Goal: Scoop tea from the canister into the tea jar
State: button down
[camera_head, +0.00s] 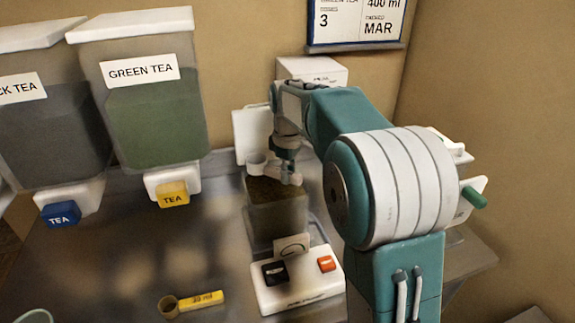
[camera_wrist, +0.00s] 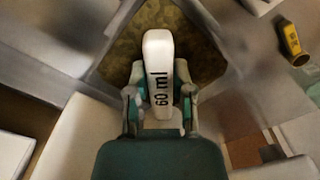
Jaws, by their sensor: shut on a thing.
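My gripper (camera_head: 287,168) is shut on the white handle of a scoop (camera_wrist: 158,50) marked 60 ml. In the head view the small scoop cup (camera_head: 256,160) is at the canister's back left, near its rim; I cannot tell its contents. The clear square canister (camera_head: 277,220) stands open below my gripper, with brownish-green tea inside. The tea (camera_wrist: 125,50) fills the area around the handle in the wrist view; whether the scoop touches it is unclear. No tea jar can be made out for certain; my arm covers the area to the right.
A white device (camera_head: 297,290) with black and orange buttons stands in front of the canister. A yellow scoop (camera_head: 195,302) lies front left; it also shows in the wrist view (camera_wrist: 292,42). A green tea dispenser (camera_head: 155,115) with a yellow tap hangs left. The counter at left is mostly clear.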

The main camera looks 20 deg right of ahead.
jog(key=shift+f, duration=4.25)
jog(key=shift+r, duration=0.1)
jog(key=shift+r, duration=5.2)
